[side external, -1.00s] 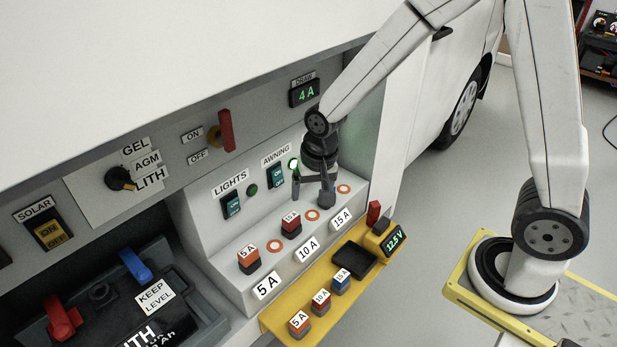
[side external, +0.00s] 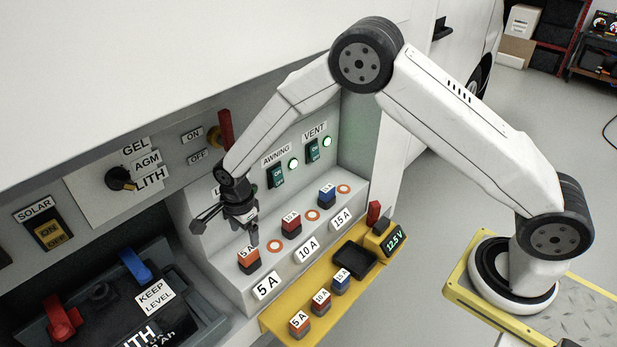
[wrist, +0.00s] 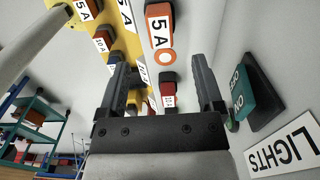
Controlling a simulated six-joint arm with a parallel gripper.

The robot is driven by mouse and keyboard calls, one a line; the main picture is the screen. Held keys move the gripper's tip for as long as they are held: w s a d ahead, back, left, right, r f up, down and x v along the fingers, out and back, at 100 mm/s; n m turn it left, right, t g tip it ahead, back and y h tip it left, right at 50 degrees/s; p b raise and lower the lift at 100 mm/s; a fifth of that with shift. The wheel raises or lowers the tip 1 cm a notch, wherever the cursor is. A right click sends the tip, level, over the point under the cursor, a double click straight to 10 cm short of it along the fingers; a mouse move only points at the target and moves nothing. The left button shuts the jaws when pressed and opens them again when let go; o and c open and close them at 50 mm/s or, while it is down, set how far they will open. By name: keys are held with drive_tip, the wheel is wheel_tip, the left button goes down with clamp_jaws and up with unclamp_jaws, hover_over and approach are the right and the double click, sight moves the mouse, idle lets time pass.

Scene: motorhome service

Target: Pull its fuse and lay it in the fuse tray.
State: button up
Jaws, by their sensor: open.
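My gripper (side external: 224,230) is open and empty, above and beside the orange 5 A fuse (side external: 249,261) in the grey fuse step. In the wrist view the orange 5 A fuse (wrist: 159,25) lies beyond my fingertips, not between them. The red 10 A fuse (side external: 291,224) and blue 15 A fuse (side external: 327,194) stand in the same step. The black tray (side external: 353,257) on the yellow shelf looks empty. In the side view my arm hides the LIGHTS switch; the wrist view shows its teal rocker (wrist: 240,90) and LIGHTS label (wrist: 287,148).
Several labelled fuses (side external: 320,302) stand on the yellow shelf (side external: 272,323), beside a 12.5 V meter (side external: 394,241). AWNING (side external: 276,176) and VENT (side external: 313,149) switches have lit green lamps. A battery bay (side external: 115,290) lies at left. A red lever (side external: 226,128) rises behind my arm.

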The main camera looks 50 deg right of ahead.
sight(247, 251)
drive_tip(key=shift+f, duration=0.2)
drive_tip(key=shift+f, duration=3.8)
clamp_jaws()
drive_tip(key=c, duration=0.8)
unclamp_jaws()
clamp_jaws()
drive_tip(key=shift+r, duration=0.65)
